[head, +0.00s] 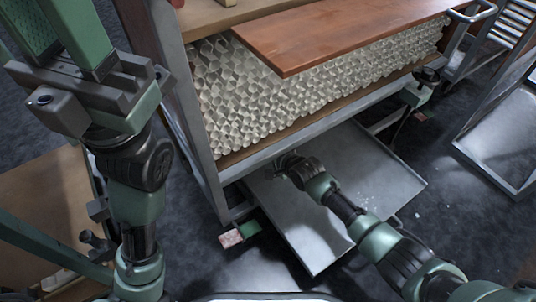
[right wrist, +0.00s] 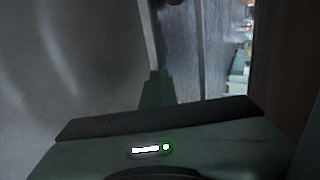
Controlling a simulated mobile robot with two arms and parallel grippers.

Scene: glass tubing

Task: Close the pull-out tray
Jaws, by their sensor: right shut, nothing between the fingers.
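The pull-out tray (head: 345,150) is a flat grey metal sheet low under the rack. It sticks out in front of the rack, over the floor. My right arm reaches across it from the lower right. My right gripper (head: 284,160) is at the tray's inner side, by the rack's lower rail; its tips are partly hidden. In the right wrist view, the dark green shut fingers (right wrist: 155,88) are beside a blurred grey surface; I cannot tell whether they touch it. My left gripper (head: 70,40) is raised at the upper left, away from the tray; its finger gap is unclear.
The rack (head: 197,130) holds many stacked glass tubes (head: 300,90) under a reddish-brown board (head: 330,35). A wheeled metal cart (head: 488,150) stands at the right. Small bright bits lie on the tray and the dark floor. A brown board is at the lower left.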

